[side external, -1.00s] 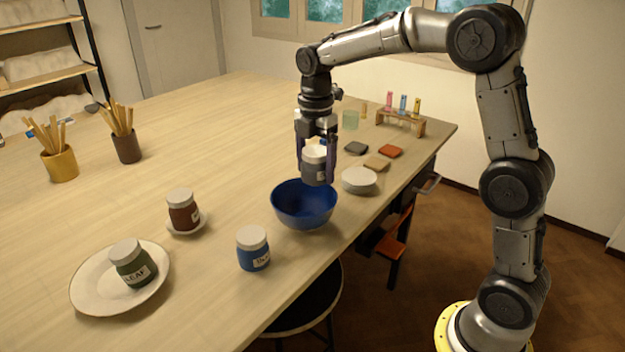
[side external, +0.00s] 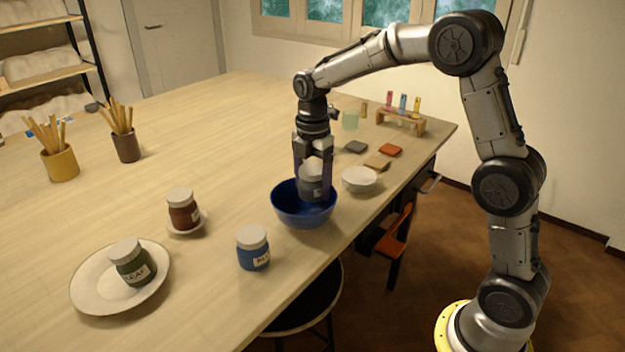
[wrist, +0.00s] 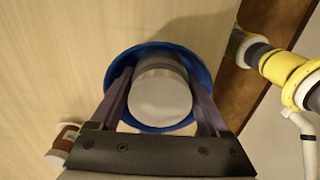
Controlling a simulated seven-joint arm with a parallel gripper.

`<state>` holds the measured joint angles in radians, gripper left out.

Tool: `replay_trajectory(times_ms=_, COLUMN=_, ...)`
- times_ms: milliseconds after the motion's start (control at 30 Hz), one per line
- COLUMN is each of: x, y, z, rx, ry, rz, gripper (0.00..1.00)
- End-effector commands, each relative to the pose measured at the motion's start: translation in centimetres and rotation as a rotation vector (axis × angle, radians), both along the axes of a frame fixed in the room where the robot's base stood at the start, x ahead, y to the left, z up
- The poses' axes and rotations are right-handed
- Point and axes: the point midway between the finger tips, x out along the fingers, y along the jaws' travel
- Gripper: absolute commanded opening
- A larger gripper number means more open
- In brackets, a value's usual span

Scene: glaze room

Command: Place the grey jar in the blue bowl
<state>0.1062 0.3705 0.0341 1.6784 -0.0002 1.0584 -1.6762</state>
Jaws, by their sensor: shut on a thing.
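The grey jar (side external: 312,182) with a pale lid is between the fingers of my gripper (side external: 313,188), which is shut on it. The jar is upright, and its lower part is inside the blue bowl (side external: 288,212), below the rim line. The bowl's wall hides the jar's base, so I cannot tell whether it touches the bottom. In the wrist view the jar's round lid (wrist: 160,98) sits between the two fingers of my gripper (wrist: 162,95), with the bowl's blue rim (wrist: 197,66) around it.
A white bowl (side external: 359,180) stands close to the right of the blue bowl. A blue jar (side external: 253,250) stands in front, a brown jar (side external: 183,210) on a saucer to the left, and a green jar (side external: 132,264) on a plate (side external: 88,290). Glaze tiles (side external: 377,163) lie behind.

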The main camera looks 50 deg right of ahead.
Motion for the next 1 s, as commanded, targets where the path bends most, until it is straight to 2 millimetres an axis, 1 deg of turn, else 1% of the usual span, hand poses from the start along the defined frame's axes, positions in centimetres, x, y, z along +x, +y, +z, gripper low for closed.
replay_trajectory(times_ms=200, x=0.0, y=0.0, z=-0.3, rx=0.000, ry=-0.002, rz=0.000, gripper=0.08)
replay_trajectory(times_ms=233, x=0.0, y=0.0, z=-0.3, rx=0.000, ry=0.000, rz=0.000, gripper=0.85)
replay_trajectory(times_ms=267, x=0.0, y=0.0, z=-0.3, rx=0.000, ry=0.000, rz=0.000, gripper=0.90)
replay_trajectory(times_ms=300, x=0.0, y=0.0, z=-0.3, rx=0.000, ry=0.000, rz=0.000, gripper=0.92)
replay_trajectory(times_ms=533, x=0.0, y=0.0, z=-0.3, rx=0.000, ry=0.000, rz=0.000, gripper=0.92)
replay_trajectory(times_ms=667, x=0.0, y=0.0, z=0.3, rx=0.000, ry=-0.002, rz=0.000, gripper=0.92)
replay_trajectory(times_ms=767, x=0.1, y=0.0, z=1.6, rx=-0.001, ry=-0.005, rz=0.000, gripper=0.92)
replay_trajectory(times_ms=867, x=0.1, y=0.0, z=3.5, rx=-0.001, ry=-0.006, rz=0.000, gripper=0.92)
replay_trajectory(times_ms=1000, x=0.1, y=0.0, z=6.6, rx=-0.001, ry=-0.006, rz=0.000, gripper=0.92)
